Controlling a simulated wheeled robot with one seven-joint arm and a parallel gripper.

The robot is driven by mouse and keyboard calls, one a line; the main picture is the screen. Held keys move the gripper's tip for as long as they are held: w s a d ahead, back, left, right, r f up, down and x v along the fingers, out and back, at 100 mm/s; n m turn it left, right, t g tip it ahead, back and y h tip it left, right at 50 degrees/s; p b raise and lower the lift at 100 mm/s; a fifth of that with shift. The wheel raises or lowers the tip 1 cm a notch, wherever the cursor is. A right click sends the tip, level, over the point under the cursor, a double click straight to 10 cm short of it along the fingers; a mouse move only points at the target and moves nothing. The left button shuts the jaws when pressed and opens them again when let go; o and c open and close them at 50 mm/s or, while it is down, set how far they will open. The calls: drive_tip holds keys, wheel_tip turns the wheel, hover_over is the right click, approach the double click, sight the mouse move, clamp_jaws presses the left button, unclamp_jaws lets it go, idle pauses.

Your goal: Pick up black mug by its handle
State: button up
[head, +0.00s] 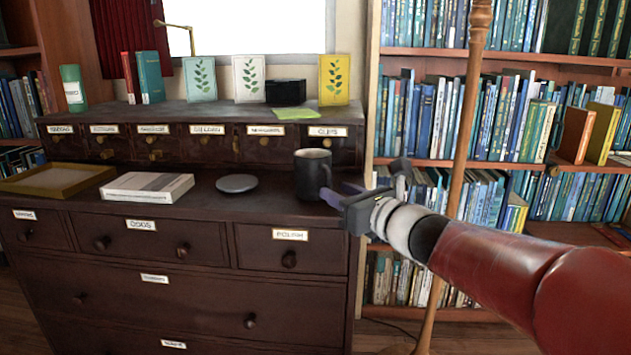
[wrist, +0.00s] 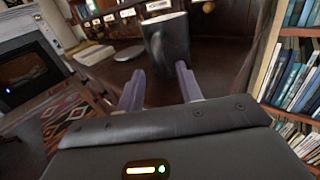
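The black mug (head: 308,175) stands upright on the right end of the dark wooden dresser top in the head view. Its handle (head: 326,174) points right, toward my gripper. My gripper (head: 335,192) is just right of the mug, reaching in from the right. In the wrist view the mug (wrist: 167,45) is straight ahead, beyond the two fingertips. My gripper (wrist: 160,82) shows its fingers spread apart with nothing between them.
A grey disc (head: 237,183), a white book (head: 147,187) and a shallow wooden tray (head: 60,180) lie left of the mug. Small labelled drawers (head: 207,144) rise behind it. A wooden pole (head: 465,130) and bookshelves (head: 520,55) stand to the right.

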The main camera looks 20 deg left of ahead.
sight(331, 185)
drive_tip(key=x, duration=0.4)
drive_tip(key=shift+w+a+r, duration=0.15)
drive_tip(key=shift+w+r, duration=0.05)
drive_tip(key=shift+c, duration=0.2)
clamp_jaws()
